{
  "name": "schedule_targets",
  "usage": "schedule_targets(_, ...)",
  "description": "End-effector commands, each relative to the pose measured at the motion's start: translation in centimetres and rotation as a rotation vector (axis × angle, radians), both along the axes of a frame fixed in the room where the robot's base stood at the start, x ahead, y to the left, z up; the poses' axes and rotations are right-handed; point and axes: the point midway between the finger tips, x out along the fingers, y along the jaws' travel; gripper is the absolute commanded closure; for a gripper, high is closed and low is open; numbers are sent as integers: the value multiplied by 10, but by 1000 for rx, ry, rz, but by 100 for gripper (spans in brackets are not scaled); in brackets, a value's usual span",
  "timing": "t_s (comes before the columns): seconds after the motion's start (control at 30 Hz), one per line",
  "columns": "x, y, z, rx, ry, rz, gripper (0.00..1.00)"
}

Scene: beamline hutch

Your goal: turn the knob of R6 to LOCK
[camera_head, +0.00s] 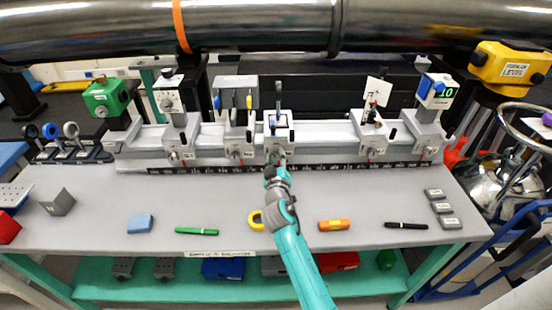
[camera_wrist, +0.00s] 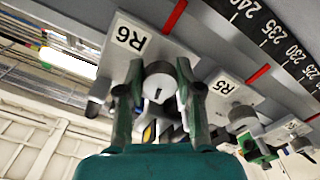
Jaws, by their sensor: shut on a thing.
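The R6 carriage (camera_wrist: 118,55) carries a black-on-white R6 label and fills the upper left of the wrist view. Its grey round knob (camera_wrist: 160,80), with a short dark mark on its face, sits between the two fingers of my gripper (camera_wrist: 159,72). The fingers are shut on the knob from both sides. No LOCK lettering is readable. In the head view my gripper (camera_head: 278,161) reaches the front of the middle carriage (camera_head: 278,136) on the rail; my fingers hide its knob there.
The R5 carriage (camera_wrist: 222,88) with its own knob (camera_wrist: 243,117) is close to the right of R6 in the wrist view. A scale strip (camera_wrist: 272,38) runs along the rail. On the bench lie a yellow ring (camera_head: 256,220), a green pen (camera_head: 196,231) and an orange block (camera_head: 334,225).

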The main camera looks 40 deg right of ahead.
Motion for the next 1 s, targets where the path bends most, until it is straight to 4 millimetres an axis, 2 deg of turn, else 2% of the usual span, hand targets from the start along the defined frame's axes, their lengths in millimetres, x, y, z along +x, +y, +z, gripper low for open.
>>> schedule_targets(0.2, 0, 0, -2, 0, 4, 0, 100)
schedule_targets(0.23, 0, 0, -2, 0, 4, 0, 63)
schedule_targets(0.3, 0, 0, -2, 0, 4, -1, 45)
schedule_targets(0.33, 0, 0, -2, 0, 4, -1, 39)
schedule_targets(0.73, -5, 3, -1, -1, 2, 0, 39)
schedule_targets(0.87, -19, 13, -1, -1, 3, 1, 39)
schedule_targets(1.0, -41, 28, -2, -1, 4, 2, 39)
